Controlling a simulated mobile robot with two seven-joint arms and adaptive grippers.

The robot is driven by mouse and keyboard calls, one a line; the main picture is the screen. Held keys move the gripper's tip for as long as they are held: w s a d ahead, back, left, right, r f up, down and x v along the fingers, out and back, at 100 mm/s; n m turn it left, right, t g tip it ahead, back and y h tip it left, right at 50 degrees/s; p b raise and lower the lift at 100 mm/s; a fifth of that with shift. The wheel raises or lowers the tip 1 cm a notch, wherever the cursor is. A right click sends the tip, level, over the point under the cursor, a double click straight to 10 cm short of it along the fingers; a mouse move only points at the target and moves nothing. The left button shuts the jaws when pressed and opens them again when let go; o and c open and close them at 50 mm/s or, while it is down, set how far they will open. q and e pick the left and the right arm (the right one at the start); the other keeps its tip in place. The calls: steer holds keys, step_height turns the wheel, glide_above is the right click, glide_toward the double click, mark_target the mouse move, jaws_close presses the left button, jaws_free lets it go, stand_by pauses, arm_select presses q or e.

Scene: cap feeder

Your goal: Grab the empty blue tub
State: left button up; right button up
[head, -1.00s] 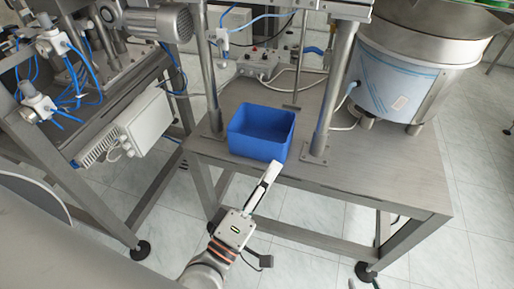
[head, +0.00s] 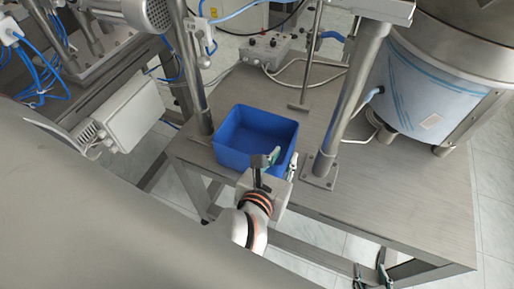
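The open blue tub (head: 232,160) sits upright on the steel table; its visible inside is empty. My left gripper (head: 283,162) is at the tub's near right corner. Its fingers are apart, one over the inside and one by the outside of the right wall. I cannot tell whether either touches the wall. My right gripper (head: 371,274) shows only at the bottom edge, below the table's front edge, with its two fingertips apart and nothing seen between them.
Steel posts stand at the tub's left (head: 196,85) and right (head: 345,95). A grey switch box (head: 265,50) with cables is behind it. A large steel bowl feeder (head: 440,85) stands at the right. The table's front right (head: 405,210) is clear.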

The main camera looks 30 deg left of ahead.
mark_target(291, 146)
arm_select(q)
steer(key=shift+x, duration=3.55)
steer(key=shift+r, duration=0.1)
jaws_close()
